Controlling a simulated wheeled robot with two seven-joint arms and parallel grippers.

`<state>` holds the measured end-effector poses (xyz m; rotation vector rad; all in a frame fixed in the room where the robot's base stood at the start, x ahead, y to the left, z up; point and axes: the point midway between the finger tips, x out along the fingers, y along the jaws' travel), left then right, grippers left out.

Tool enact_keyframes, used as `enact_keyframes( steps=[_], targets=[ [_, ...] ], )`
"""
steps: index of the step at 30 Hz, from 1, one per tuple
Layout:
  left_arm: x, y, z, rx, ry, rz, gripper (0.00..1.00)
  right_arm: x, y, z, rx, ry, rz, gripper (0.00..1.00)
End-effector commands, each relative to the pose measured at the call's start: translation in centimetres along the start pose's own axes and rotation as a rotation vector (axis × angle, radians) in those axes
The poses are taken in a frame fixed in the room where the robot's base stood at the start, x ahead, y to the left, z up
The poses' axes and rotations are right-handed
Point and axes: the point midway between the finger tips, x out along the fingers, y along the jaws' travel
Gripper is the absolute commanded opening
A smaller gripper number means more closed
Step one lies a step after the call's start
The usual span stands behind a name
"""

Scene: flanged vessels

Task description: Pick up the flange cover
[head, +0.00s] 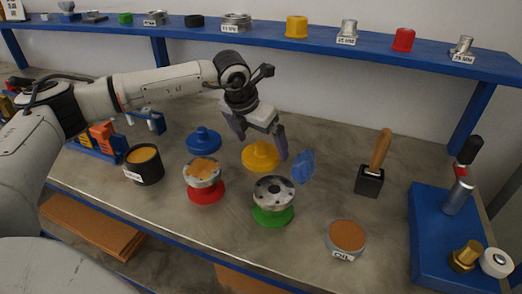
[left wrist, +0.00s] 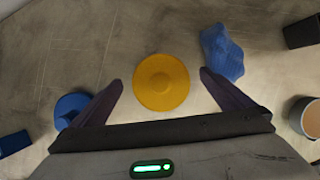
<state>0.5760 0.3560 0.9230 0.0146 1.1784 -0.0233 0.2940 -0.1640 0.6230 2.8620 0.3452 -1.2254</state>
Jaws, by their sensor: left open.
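A yellow round flange cover (head: 261,157) with a raised centre lies on the grey table. A similar blue cover (head: 204,140) lies to its left. In the left wrist view the yellow cover (left wrist: 160,82) sits between the fingers, and the blue cover (left wrist: 72,107) is partly behind the left finger. My left gripper (head: 261,145) is open and empty, above the yellow cover with a finger to either side. Its fingers also show in the left wrist view (left wrist: 161,78). A red vessel (head: 206,193) and a green vessel (head: 273,215) with metal flanges stand in front. My right gripper is out of view.
A crumpled blue cloth (head: 304,167) lies close right of the yellow cover. A wooden-handled black tool (head: 370,181), an oil tin (head: 347,236) and a black tin (head: 144,164) stand around. A blue board (head: 428,235) is at right. A blue shelf (head: 265,39) runs behind.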

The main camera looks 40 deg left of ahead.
Motion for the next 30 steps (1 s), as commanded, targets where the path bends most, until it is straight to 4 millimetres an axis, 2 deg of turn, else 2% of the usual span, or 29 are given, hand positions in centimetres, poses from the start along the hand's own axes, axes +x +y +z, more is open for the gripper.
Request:
enact_keyframes(
  steps=[4,11,18,30],
  targets=[
    [1.29,0.08,-0.03,-0.001,0.000,0.001,1.00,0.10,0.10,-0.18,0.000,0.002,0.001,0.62],
    [1.41,0.09,-0.05,-0.001,0.000,0.001,1.00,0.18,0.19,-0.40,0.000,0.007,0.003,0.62],
    [1.38,0.10,-0.05,-0.001,0.000,0.001,0.59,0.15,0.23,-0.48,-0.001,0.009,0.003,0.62],
    [1.29,0.09,-0.03,0.000,0.000,0.001,0.58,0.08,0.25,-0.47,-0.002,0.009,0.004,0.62]
  ],
)
